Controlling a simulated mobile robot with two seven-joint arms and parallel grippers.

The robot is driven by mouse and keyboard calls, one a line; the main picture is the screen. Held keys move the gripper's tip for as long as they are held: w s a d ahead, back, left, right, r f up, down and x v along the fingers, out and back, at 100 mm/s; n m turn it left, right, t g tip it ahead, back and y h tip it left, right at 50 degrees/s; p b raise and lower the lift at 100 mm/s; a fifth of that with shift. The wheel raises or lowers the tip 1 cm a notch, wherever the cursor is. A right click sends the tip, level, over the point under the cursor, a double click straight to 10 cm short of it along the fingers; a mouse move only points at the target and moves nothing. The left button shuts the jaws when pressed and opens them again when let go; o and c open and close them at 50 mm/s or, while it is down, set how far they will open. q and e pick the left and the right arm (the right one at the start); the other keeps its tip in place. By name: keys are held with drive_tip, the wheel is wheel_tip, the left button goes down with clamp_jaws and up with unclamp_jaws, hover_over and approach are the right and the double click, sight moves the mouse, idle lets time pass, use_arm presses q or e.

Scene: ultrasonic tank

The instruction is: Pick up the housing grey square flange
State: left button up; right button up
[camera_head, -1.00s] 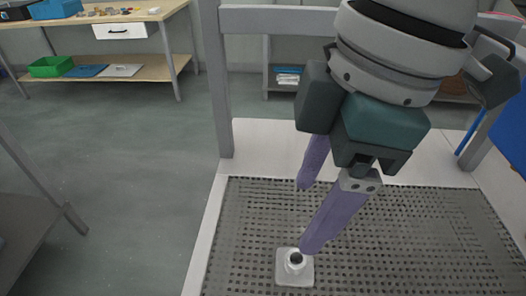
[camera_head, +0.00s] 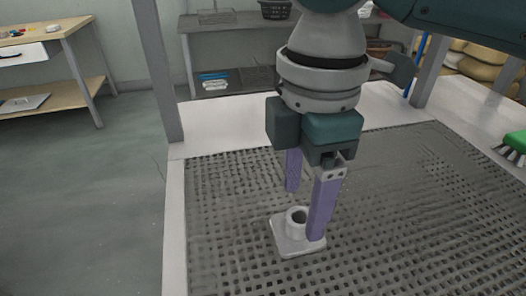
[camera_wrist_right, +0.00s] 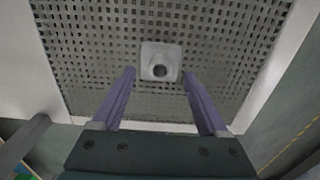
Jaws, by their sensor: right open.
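The grey square flange housing (camera_head: 286,241) lies flat on the perforated tray, its round hollow boss pointing up. In the right wrist view the housing (camera_wrist_right: 160,62) sits just beyond the fingertips, roughly centred between them. My right gripper (camera_head: 304,214) points down over it with two purple fingers spread wide. One finger is in front of the boss at its right, the other behind it. The right gripper (camera_wrist_right: 159,78) is open and empty in the wrist view. Whether a finger touches the housing cannot be told. My left gripper is not in view.
The perforated grey tray (camera_head: 400,215) has a pale rim (camera_head: 174,225) and grey frame posts (camera_head: 157,70) at its corners. A green brush (camera_head: 515,141) lies at the right edge. The tray around the housing is otherwise clear. A wooden workbench (camera_head: 50,35) stands at the far left.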

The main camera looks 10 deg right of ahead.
sight(298, 225)
wheel_tip(298, 225, down, 2)
drive_tip(key=shift+f, duration=0.25)
clamp_jaws()
idle(0.5)
